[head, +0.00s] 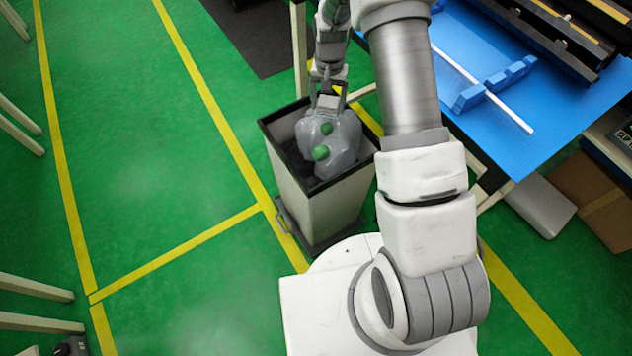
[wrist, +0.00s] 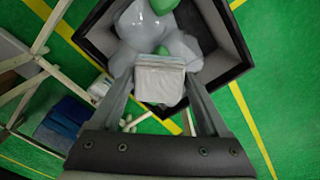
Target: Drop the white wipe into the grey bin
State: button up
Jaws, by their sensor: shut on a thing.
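The grey bin (head: 316,208) stands on the green floor, with a dark rim and a grey plastic bag and green items in its mouth. My gripper (head: 327,104) is above the bin's opening in the head view. In the wrist view, my gripper (wrist: 160,72) is shut on the white wipe (wrist: 160,80), a small pale folded piece held between the fingertips. The bin's dark rim (wrist: 238,72) surrounds the bag behind the wipe. I cannot make out the wipe clearly in the head view, nor the exact gap between it and the bag.
A blue-topped bench (head: 540,115) with a blue clip piece and white rod (head: 490,88) is at the right. A cardboard box (head: 598,205) lies below it. Pale table legs (head: 300,50) stand behind the bin. Green floor with yellow lines is open at left.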

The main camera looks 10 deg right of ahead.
notch_tip(320, 180, down, 7)
jog(key=b, duration=0.3)
jog(key=shift+r+b, duration=0.15)
jog(key=shift+b, duration=0.2)
jog(key=shift+w, duration=0.1)
jog(key=o, duration=1.1)
jog(key=shift+c, duration=0.2)
jog(key=shift+r, duration=0.1)
notch_tip(320, 180, up, 17)
jog(key=p, duration=0.3)
jog(key=shift+r, duration=0.15)
